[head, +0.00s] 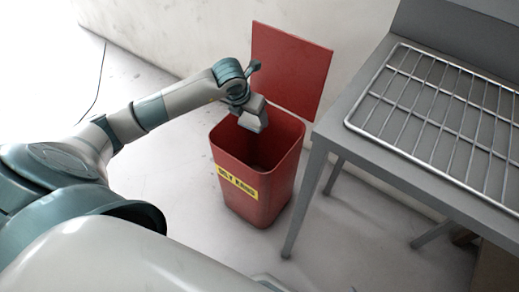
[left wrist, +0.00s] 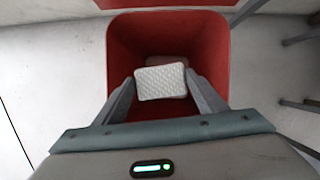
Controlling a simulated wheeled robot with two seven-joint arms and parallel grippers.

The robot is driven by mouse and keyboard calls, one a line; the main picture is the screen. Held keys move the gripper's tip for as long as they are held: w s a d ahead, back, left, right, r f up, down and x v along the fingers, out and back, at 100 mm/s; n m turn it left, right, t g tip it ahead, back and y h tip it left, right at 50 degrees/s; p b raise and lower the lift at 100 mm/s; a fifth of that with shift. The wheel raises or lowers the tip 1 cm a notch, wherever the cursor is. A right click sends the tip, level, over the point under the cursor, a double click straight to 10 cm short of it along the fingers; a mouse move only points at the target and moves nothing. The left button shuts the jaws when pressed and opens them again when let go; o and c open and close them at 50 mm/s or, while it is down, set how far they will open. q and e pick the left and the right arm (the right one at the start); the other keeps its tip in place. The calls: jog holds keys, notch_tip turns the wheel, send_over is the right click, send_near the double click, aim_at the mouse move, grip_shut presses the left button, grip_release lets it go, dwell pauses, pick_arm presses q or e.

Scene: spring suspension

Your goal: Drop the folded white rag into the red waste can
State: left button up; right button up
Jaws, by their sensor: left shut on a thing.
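The red waste can (head: 255,190) stands on the floor with its lid (head: 290,68) raised at the back and a yellow label on its front. My left gripper (head: 255,120) is over the can's opening, near its back left rim. In the left wrist view the folded white rag (left wrist: 161,82), pale and textured, sits between the two fingers, which are shut on it. Below it the open red can (left wrist: 218,55) shows around the rag. In the head view I cannot clearly tell the rag from the gripper. My right gripper is not in view.
A grey table (head: 335,125) with a wire rack (head: 440,115) on it stands right of the can, its leg close to the can. A wall is behind. The floor left of the can is clear. A pale patch (left wrist: 167,61) shows inside the can, unclear.

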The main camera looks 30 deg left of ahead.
pick_arm(q)
jog(key=o, duration=1.2)
jog(key=shift+r, duration=0.1)
jog(key=p+v, duration=0.1)
jog(key=v, duration=1.6)
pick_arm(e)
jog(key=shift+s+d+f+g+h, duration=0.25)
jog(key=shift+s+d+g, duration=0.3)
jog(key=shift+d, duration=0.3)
pick_arm(q)
jog(key=shift+s, duration=0.1)
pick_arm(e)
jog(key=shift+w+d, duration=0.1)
